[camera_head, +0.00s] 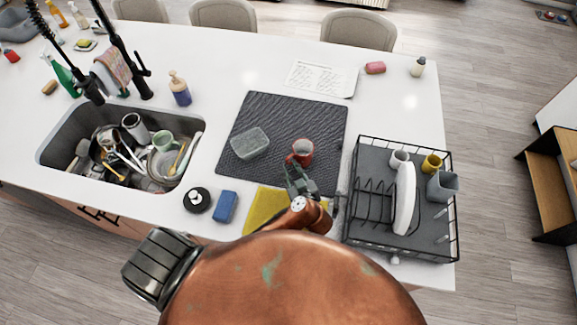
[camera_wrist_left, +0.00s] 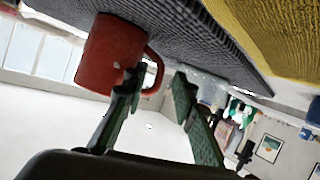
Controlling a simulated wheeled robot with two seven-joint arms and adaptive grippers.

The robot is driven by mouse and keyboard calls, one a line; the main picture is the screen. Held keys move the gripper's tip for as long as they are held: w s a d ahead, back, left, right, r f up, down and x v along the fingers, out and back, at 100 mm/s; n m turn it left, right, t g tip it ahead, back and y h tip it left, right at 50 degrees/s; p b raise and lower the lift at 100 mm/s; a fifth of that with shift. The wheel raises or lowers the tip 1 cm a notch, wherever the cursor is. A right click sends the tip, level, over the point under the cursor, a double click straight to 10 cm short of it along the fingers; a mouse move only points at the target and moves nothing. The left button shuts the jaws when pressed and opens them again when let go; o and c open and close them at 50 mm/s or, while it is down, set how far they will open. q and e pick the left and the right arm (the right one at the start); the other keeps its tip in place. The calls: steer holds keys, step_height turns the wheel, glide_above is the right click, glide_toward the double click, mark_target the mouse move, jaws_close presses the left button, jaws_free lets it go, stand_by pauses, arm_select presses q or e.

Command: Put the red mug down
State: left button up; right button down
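The red mug (camera_head: 300,151) stands on the dark ribbed drying mat (camera_head: 270,105), near its right front part. In the left wrist view the mug (camera_wrist_left: 108,52) shows upside down against the mat (camera_wrist_left: 215,45), its base seemingly touching it. My left gripper (camera_head: 294,170) is just in front of the mug, at the handle side. In the left wrist view its fingers (camera_wrist_left: 160,73) are apart, one on each side of the mug's handle. A gap shows between the handle and the right-hand finger. My right gripper is not seen.
A clear greenish container (camera_head: 249,143) sits left of the mug on the mat. A dish rack (camera_head: 448,205) with cups and a white plate stands to the right. A yellow cloth (camera_head: 262,210) and blue sponge (camera_head: 225,206) lie in front. The sink (camera_head: 60,128) is full of dishes.

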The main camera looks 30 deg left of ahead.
arm_select(q)
steer(key=v, duration=1)
